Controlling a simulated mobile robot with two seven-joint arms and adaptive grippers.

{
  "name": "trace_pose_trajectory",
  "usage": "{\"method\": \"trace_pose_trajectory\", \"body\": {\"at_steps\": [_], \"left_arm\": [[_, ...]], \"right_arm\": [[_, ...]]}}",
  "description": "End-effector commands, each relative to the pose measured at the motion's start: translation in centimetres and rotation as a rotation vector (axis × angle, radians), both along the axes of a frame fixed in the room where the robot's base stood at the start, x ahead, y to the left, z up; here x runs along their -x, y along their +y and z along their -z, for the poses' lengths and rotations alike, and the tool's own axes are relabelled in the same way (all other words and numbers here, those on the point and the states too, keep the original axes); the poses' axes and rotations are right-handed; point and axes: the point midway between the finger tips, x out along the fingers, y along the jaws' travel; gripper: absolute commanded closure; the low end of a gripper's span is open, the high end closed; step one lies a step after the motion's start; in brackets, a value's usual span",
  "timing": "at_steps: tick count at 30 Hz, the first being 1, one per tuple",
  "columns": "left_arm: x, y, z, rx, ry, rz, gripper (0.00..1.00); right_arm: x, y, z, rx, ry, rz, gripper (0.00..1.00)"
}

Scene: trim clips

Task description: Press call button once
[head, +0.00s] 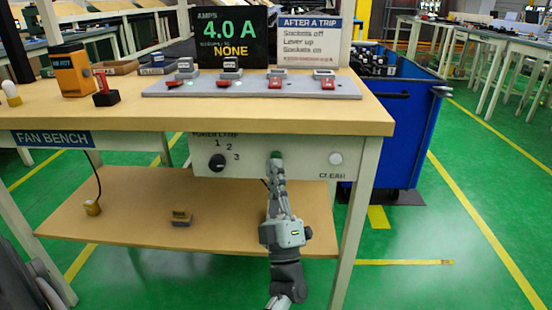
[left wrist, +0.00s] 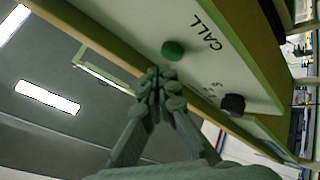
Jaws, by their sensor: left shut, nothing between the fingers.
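The green call button (head: 276,155) is on the pale panel (head: 310,160) under the front edge of the fan bench. In the left wrist view the green button (left wrist: 173,50) shows beside the word CALL. My left gripper (head: 277,168) is shut and empty, its fingertips pointing at the panel right by the button. In the left wrist view the fingertips (left wrist: 160,82) appear close to the button without covering it; I cannot tell whether they touch it. My right gripper is not in view.
The panel also has a black knob (head: 217,162) to the left and a white button (head: 335,158) marked CLEAR to the right. The bench top (head: 230,115) overhangs the panel. A lower shelf (head: 140,205) lies below. A blue cart (head: 400,130) stands to the right.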

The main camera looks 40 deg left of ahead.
Motion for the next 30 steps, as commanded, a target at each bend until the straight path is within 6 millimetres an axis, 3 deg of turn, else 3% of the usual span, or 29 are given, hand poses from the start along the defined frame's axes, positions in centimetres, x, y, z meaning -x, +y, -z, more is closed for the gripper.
{"method": "trace_pose_trajectory", "body": {"at_steps": [30], "left_arm": [[-1.1, 0.6, 0.0, 0.000, 0.000, 0.000, 1.00]], "right_arm": [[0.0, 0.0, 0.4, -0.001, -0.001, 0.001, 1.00]]}}
